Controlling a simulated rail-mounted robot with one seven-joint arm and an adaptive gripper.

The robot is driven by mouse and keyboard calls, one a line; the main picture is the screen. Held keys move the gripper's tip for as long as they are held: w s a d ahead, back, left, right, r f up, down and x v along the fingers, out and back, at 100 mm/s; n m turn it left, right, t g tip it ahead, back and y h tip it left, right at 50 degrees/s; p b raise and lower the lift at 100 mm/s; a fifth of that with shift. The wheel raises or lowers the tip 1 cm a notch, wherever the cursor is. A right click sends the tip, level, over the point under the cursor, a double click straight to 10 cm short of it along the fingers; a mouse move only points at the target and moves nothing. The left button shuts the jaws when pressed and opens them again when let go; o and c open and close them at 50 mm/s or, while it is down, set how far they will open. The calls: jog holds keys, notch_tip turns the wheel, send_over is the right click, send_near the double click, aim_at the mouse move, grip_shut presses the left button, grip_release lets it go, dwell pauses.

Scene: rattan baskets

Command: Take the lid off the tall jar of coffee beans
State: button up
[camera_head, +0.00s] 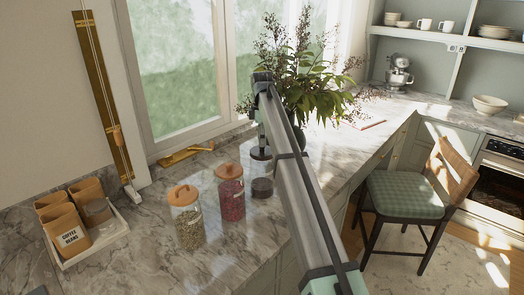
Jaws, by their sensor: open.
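Three glass jars stand in a row on the marble counter by the window. The one farthest back is a jar with dark contents (262,186) that look like coffee beans. My arm crosses in front of its right side. Its top and lid are mostly hidden by my gripper (261,148), which points down at the top of this jar. The gripper is open; its fingertips are small and partly hidden, and I cannot tell whether they touch the lid.
A red-filled jar (231,200) and a jar of pale greenish contents (189,226), both with wooden lids, stand at the front left. A white tray (118,228) holds brown containers, one labelled coffee beans. A leafy plant (310,85) stands behind my arm. A chair (415,195) is at right.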

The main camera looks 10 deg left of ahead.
aim_at(262, 149)
notch_tip(262, 149, down, 3)
jog(key=shift+s+f+p, duration=0.1)
jog(key=shift+s+p, duration=0.05)
jog(key=shift+p, duration=0.4)
grip_shut()
